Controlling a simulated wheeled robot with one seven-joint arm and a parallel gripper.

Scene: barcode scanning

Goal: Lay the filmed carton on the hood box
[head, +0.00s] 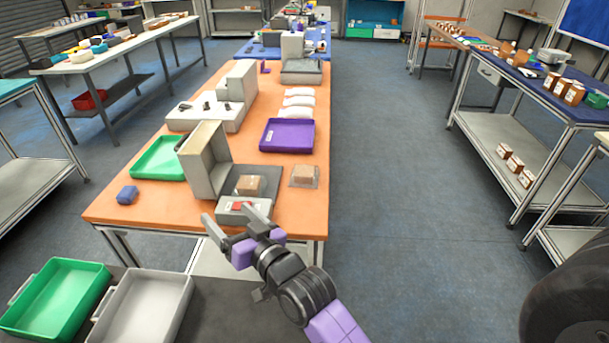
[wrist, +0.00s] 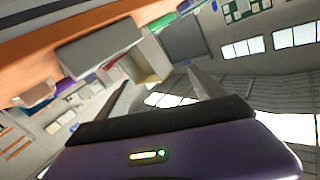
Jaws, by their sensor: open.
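A brown carton in clear film (head: 304,176) lies on the orange table, just right of the grey hood box (head: 205,160). The hood box has an upright light grey housing, a dark base plate and a front panel with a red display. A second brown carton (head: 248,185) sits on its base plate. My gripper (head: 228,213) is open and empty in front of the table's near edge, apart from both cartons. In the wrist view my open fingers (wrist: 160,88) have nothing between them, and the view is steeply tilted.
A purple tray (head: 287,135), several white packets (head: 299,102) and another grey machine (head: 235,85) stand behind. Green (head: 55,300) and grey bins (head: 145,308) are front left. The right aisle is clear.

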